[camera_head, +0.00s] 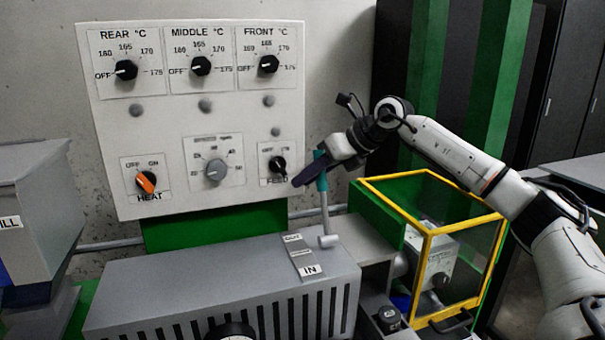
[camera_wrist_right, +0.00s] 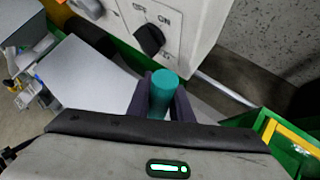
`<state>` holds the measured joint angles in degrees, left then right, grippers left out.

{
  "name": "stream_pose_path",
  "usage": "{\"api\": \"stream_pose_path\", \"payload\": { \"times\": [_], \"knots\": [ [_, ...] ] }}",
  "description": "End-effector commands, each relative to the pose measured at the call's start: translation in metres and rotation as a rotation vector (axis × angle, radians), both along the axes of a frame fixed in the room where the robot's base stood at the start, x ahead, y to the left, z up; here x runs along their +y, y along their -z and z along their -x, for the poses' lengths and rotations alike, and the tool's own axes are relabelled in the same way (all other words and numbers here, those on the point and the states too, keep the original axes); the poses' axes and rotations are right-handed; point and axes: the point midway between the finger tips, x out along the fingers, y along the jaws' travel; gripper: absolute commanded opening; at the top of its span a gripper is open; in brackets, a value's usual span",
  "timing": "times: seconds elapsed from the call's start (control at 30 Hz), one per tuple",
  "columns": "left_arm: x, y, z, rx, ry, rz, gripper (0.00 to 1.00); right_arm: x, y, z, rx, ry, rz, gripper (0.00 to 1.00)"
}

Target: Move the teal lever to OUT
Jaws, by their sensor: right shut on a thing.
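The teal lever (camera_head: 322,181) stands on the right end of the grey machine housing, with a teal handle on a metal rod that rises from a small pivot. A label plate (camera_head: 300,257) beside its base reads OUT at the far end and IN at the near end. The rod stands nearly upright, beside the OUT end of the plate. My right gripper (camera_head: 312,172) is shut on the teal handle. In the right wrist view the handle (camera_wrist_right: 162,93) sits between the two dark fingers (camera_wrist_right: 160,100). My left gripper is not in view.
A white control panel (camera_head: 205,120) with several knobs stands behind the lever, close to the gripper. A yellow-framed guard box (camera_head: 430,232) stands to the right, below my right arm. The vented grey housing (camera_head: 190,285) lies in front.

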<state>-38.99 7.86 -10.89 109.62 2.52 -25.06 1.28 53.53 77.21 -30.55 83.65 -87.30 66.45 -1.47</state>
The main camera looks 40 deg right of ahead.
Motion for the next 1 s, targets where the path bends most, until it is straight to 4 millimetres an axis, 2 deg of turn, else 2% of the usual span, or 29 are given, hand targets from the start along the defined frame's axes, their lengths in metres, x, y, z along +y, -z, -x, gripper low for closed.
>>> {"api": "stream_pose_path", "payload": {
  "times": [0.23, 0.27, 0.37, 0.73, 1.0],
  "knots": [
    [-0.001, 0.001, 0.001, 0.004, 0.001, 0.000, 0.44, -0.002, 0.000, 0.000, 0.000, 0.008, -0.004, 0.00],
    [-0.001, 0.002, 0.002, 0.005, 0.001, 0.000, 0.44, -0.002, 0.000, -0.001, 0.000, 0.007, -0.003, 0.23],
    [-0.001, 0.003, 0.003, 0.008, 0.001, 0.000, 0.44, -0.002, 0.000, -0.001, 0.000, 0.007, -0.002, 0.38],
    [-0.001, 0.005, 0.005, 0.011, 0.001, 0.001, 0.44, -0.003, -0.003, 0.003, -0.001, 0.005, 0.000, 0.38],
    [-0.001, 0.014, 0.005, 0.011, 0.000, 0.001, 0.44, -0.014, -0.035, 0.037, -0.003, 0.007, 0.003, 0.38]
  ]
}}
